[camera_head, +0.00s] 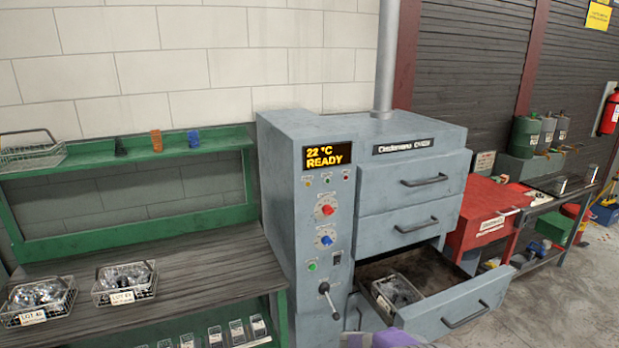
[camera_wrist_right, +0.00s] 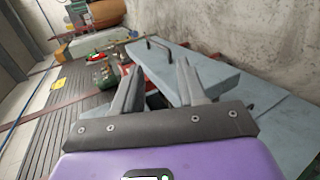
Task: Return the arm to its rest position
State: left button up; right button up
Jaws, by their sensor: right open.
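My right gripper (camera_wrist_right: 158,76) shows in the right wrist view with its two dark fingers spread apart. I see nothing held between them. A grey-blue panel with a dark handle (camera_wrist_right: 157,45) lies beyond the fingers. A wire basket (camera_head: 397,292) with metal parts sits inside that drawer. My left gripper is not in view.
The oven's two upper drawers are shut, and its display reads 22 °C READY. A green bench (camera_head: 200,248) on the left holds two labelled wire baskets, one of them here (camera_head: 125,283). A red cabinet (camera_head: 487,210) stands right of the oven.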

jog(key=s+a+f+g+y+b, duration=0.1)
jog(key=s+a+f+g+y, duration=0.25)
jog(key=s+f, duration=0.45)
jog(key=s+a+f+g+y+b, duration=0.2)
jog(key=s+f+y, duration=0.25)
jog(key=f, duration=0.75)
pick_arm(q)
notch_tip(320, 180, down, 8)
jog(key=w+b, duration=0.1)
jog(key=b, duration=0.3)
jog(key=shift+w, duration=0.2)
pick_arm(e)
jog(key=s+a+f+m+t+y, duration=0.1)
jog(key=s+a+f+m+y, duration=0.2)
jog(key=s, duration=0.5)
jog(key=s+a+f+m+t+y, duration=0.1)
jog(key=s+a+f+m+y, duration=0.3)
jog(key=s+a, duration=0.4)
notch_tip(320, 180, down, 3)
jog(key=shift+a+r+y, duration=0.15)
jog(key=shift+a+y, duration=0.45)
jog(key=shift+a, duration=0.2)
